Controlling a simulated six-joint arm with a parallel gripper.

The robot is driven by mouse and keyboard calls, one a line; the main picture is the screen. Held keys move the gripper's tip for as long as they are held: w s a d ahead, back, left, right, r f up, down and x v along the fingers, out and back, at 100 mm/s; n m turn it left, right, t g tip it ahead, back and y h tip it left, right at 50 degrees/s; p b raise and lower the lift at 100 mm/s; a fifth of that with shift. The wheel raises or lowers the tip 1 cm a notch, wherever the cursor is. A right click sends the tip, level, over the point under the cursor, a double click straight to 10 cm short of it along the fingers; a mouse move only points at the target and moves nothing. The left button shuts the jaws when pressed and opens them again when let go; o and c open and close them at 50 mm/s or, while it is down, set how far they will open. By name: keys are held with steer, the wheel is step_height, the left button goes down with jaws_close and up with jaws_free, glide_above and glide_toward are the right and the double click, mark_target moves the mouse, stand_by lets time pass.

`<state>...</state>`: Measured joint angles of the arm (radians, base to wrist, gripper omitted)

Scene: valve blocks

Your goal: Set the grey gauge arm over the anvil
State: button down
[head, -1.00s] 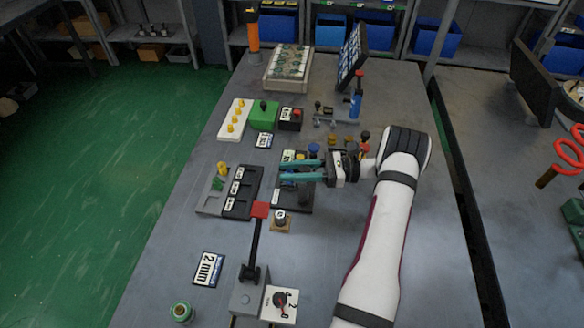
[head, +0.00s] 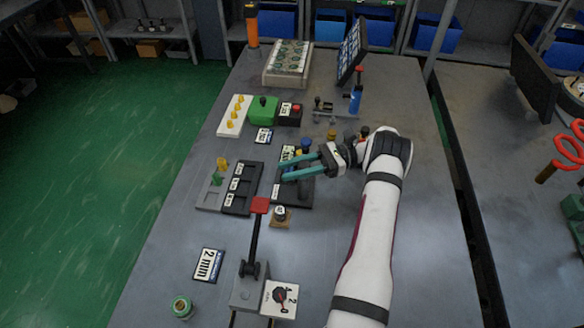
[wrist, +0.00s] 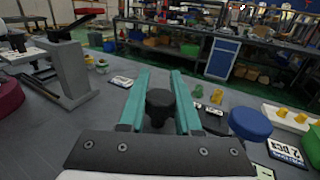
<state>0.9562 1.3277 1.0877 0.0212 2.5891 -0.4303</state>
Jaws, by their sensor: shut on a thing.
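My gripper (head: 282,170) has teal fingers on both sides of a dark knob (wrist: 160,105), which shows between them in the wrist view. The knob appears to be the handle of the grey gauge arm, whose dark grey body (head: 306,187) is partly hidden by my fingers in the head view. This body stands over a black base plate (head: 294,204) with a label. I cannot tell the anvil apart for certain; my gripper and the arm cover part of the base.
A blue knob (head: 306,145) stands close behind my fingers, and in the wrist view (wrist: 250,125). A red-tipped lever (head: 256,235) rises in front. A small tan block (head: 282,222) sits near the base. A black tray (head: 243,188) is to the left.

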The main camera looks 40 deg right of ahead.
steer(key=c, duration=0.6)
jaws_free()
